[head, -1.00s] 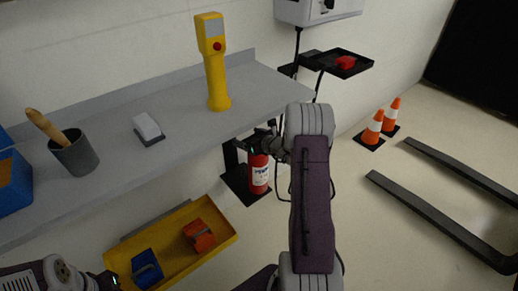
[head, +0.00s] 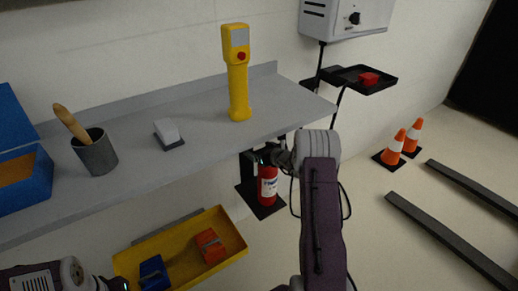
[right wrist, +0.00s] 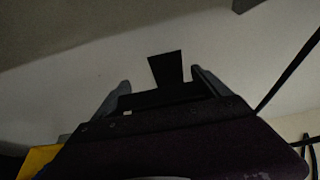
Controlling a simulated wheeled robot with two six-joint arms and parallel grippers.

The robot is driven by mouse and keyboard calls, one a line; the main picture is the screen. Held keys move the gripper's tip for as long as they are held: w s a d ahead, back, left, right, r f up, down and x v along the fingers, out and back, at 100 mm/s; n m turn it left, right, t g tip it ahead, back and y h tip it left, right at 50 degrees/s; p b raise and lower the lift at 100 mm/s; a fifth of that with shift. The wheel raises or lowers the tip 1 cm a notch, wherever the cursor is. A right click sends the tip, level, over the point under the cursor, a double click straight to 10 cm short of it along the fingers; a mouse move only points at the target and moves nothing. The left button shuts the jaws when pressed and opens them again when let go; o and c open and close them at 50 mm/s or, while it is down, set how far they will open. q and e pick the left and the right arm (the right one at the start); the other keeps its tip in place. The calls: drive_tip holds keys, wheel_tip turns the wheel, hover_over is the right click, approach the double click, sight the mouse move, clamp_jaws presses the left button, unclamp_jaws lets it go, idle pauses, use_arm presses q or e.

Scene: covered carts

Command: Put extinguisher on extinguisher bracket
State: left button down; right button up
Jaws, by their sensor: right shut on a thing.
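The red extinguisher (head: 268,186) with a white label is upright below the shelf's right end in the head view. Behind it are a black upright (head: 246,168) and a black base plate (head: 245,200), which look like the bracket. The extinguisher overlaps the plate in the picture; I cannot tell whether it touches it. My right gripper (head: 274,156) is shut on the extinguisher's dark top. In the right wrist view, a black flared piece (right wrist: 166,68) stands between the fingers. Only a bit of my left gripper (head: 117,285) shows at the bottom left, its jaws unclear.
A grey shelf (head: 205,155) above the extinguisher holds a yellow handheld device (head: 238,85), a cup (head: 95,155) and a blue box (head: 30,190). A yellow tray (head: 190,245) lies below. Orange cones (head: 394,150) and dark rails (head: 450,240) are to the right.

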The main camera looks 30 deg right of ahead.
drive_tip(key=o, duration=1.7)
drive_tip(key=shift+f, duration=0.1)
drive_tip(key=shift+o, duration=1.1)
drive_tip(key=shift+s+r, duration=0.1)
drive_tip(key=shift+r, duration=0.15)
